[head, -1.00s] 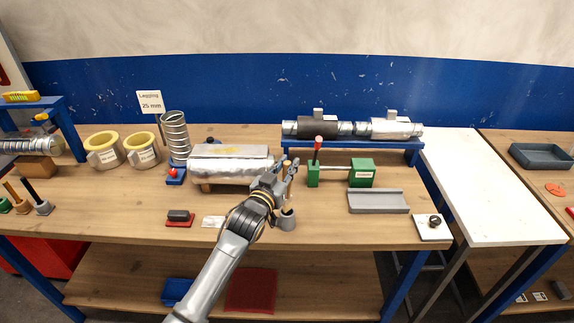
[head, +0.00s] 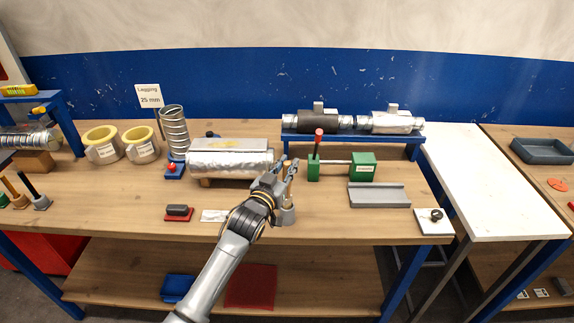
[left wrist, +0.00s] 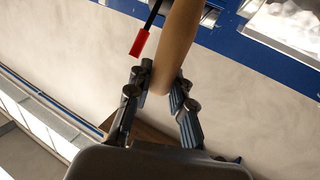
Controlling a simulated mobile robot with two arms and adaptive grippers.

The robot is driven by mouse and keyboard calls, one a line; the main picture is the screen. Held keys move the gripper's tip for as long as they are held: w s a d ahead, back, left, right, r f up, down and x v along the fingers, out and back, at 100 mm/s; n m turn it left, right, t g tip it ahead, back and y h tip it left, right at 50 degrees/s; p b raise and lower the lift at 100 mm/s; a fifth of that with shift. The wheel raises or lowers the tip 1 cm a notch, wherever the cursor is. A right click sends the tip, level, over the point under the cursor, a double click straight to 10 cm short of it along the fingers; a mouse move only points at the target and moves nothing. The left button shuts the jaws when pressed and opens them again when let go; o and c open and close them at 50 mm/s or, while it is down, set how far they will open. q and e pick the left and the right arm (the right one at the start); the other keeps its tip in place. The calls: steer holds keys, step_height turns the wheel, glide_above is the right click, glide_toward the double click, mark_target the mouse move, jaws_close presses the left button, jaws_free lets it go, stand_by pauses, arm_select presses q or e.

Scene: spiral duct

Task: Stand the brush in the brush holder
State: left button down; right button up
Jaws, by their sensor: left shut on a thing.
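My left gripper (head: 287,168) is shut on the brush, which has a pale wooden handle (left wrist: 180,40). In the left wrist view the handle runs between the two fingers (left wrist: 164,88). In the head view the brush is upright, mostly hidden by the fingers. The small grey brush holder (head: 287,216) stands on the bench straight below the gripper. The brush's lower end is at the holder's mouth; I cannot tell how deep it sits. My right gripper is not in view.
A foil-wrapped duct block (head: 228,165) lies just left of my gripper. A green stand with a red-knobbed lever (head: 318,145) is close on the right. A grey tray (head: 379,196) lies farther right. Bare bench lies in front of that tray.

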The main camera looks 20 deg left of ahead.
arm_select(q)
steer(key=shift+f+b, duration=1.3)
steer(key=shift+f, duration=0.6)
steer(key=c, duration=1.1)
jaws_free()
steer(key=shift+s, duration=0.1)
steer(key=shift+s, duration=0.3)
steer(key=s+a, duration=0.1)
steer(key=s, duration=1)
steer(key=shift+a, duration=0.2)
steer(key=shift+s, duration=0.1)
